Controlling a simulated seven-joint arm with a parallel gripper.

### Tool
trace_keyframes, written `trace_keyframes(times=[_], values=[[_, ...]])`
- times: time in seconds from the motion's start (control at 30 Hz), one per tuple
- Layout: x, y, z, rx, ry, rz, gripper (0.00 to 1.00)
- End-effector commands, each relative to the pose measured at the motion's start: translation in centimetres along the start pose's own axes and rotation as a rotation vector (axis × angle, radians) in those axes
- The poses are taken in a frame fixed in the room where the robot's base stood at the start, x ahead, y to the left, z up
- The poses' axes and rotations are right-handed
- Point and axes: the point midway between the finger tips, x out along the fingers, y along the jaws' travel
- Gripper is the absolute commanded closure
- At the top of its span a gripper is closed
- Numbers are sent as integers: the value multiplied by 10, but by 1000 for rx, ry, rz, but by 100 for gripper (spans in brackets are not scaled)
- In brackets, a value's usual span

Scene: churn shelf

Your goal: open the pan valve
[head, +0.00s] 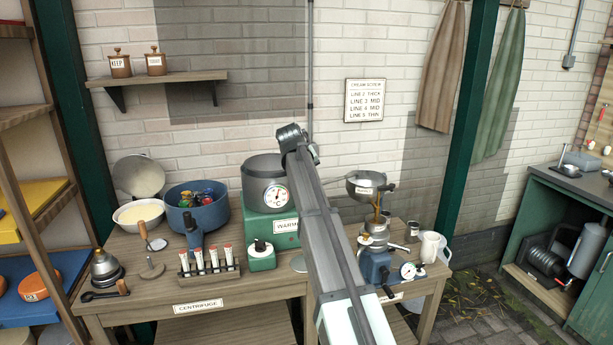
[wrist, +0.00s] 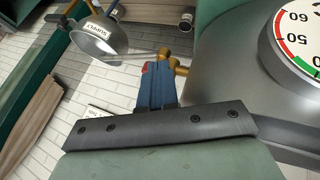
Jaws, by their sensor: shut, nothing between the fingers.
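The pan (head: 366,183) is a grey metal bowl above the blue machine (head: 375,265) on the right part of the bench. It also shows in the wrist view at the upper left (wrist: 95,40), with its label upside down. A brass fitting (wrist: 178,62) appears beside a thin rod that runs from the pan; whether it is the valve I cannot tell. My gripper (wrist: 150,72) is shut and empty, its blue fingers close beside the brass fitting in the picture. Touching or apart is unclear. In the head view my arm hides the gripper.
The grey warmer pot (head: 265,185) with its dial stands left of the pan and fills the right of the wrist view. A tube rack (head: 208,268) and a blue tub (head: 197,208) stand farther left. A white jug (head: 430,246) stands right of the machine.

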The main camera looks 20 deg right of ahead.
Motion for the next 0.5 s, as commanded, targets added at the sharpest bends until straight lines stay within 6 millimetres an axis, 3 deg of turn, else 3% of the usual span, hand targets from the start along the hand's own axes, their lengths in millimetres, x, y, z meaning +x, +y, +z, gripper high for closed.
trace_keyframes(times=[0.5], values=[[15,35,7,-370,200,-200,100]])
